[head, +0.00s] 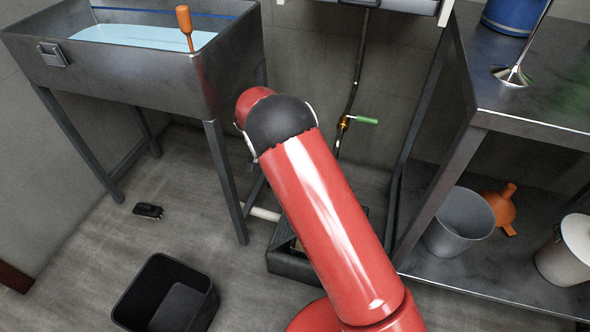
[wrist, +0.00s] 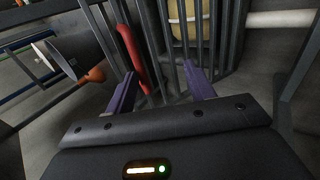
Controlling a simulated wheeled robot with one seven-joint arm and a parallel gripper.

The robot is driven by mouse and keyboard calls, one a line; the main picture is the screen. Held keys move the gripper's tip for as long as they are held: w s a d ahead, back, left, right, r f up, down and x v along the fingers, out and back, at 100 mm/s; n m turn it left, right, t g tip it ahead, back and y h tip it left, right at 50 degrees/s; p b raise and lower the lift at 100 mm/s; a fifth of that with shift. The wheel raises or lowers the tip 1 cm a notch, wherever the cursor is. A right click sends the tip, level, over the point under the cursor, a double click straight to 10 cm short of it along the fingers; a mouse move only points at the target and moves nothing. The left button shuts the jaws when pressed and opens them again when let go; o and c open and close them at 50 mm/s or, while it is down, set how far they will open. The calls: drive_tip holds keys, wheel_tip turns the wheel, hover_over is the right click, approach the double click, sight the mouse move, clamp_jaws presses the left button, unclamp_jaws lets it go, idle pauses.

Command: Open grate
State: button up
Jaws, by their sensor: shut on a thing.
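The grate shows in the wrist view as a row of dark parallel bars (wrist: 171,45) in front of my fingers. My gripper (wrist: 163,84) has its two purple fingers at the bars, one on each side of a few of them, and is shut on the grate. The exact contact is hard to make out. In the head view my red arm hides the gripper and most of a low dark box (head: 290,262) on the floor.
A steel tank (head: 130,75) with water stands at the left, above a black bin (head: 165,295) and a brush (head: 148,211). A white pipe (head: 262,213) runs near the floor.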

drive_tip(key=shift+s+a+f, duration=0.15)
drive_tip(key=shift+a+f, duration=0.1)
drive_tip(key=shift+c, duration=0.4)
wheel_tip(320, 180, up, 21)
drive_tip(key=p, duration=0.2)
drive_tip(key=shift+d+f, duration=0.15)
drive_tip(key=shift+d, duration=0.15)
